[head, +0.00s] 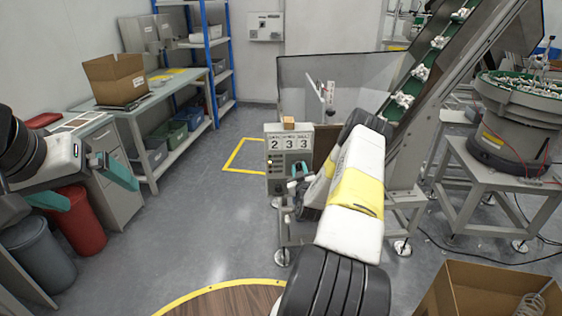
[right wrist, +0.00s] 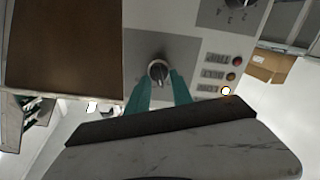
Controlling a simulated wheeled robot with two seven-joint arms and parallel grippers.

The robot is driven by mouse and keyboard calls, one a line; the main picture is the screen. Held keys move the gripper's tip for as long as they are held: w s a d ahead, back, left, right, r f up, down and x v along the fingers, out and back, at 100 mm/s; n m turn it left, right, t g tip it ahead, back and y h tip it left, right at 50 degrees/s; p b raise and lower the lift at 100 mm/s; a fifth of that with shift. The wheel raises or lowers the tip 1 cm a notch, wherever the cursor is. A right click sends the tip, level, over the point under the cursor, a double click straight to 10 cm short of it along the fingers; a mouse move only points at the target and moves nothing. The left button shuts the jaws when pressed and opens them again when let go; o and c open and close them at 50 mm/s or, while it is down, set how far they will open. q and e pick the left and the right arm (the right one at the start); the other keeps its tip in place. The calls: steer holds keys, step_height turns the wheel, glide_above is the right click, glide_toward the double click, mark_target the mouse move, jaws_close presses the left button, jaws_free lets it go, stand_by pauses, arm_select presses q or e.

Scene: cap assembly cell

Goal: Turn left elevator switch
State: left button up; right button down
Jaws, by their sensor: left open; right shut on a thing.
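A second knob (right wrist: 238,3) is partly cut off at the top edge. My left gripper (head: 100,195) is open and empty at the left, far from the box.
Lights (right wrist: 232,77) with labels sit beside the held knob. The inclined elevator (head: 420,75) rises behind my right arm. A workbench with a cardboard box (head: 115,78), a red bin (head: 80,220) and a grey bin (head: 42,250) are at left. The middle floor is clear.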

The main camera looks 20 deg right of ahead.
steer(key=m, duration=0.6)
steer(key=shift+d+m, duration=0.25)
steer(key=shift+m, duration=0.05)
steer(key=m, duration=0.6)
steer(key=shift+s+d+f, duration=0.1)
steer(key=shift+s+d, duration=0.05)
steer(key=shift+d, duration=0.05)
steer(key=shift+m, duration=0.3)
steer(key=c, duration=1.1)
jaws_free()
steer(key=v, duration=0.7)
steer(key=shift+s, duration=0.35)
